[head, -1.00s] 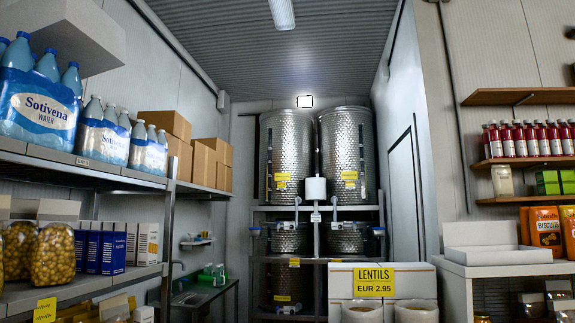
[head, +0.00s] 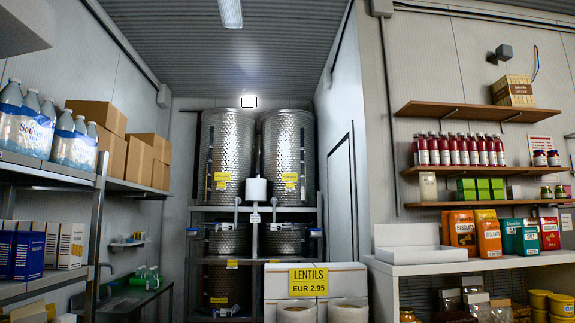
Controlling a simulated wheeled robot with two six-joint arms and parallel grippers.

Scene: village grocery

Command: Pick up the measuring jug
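I cannot make out a measuring jug for certain in the head view. A small white container (head: 256,189) stands between the two upper steel tanks on the rack, but it is too small to tell what it is. Neither of my grippers is in view.
Steel tanks (head: 229,160) stand on a rack (head: 255,208) at the back. A lentils sign (head: 308,282) fronts a bin ahead. Shelving with bottles and boxes (head: 97,120) lines the left. A white counter (head: 450,266) and wooden shelves (head: 470,115) stand right.

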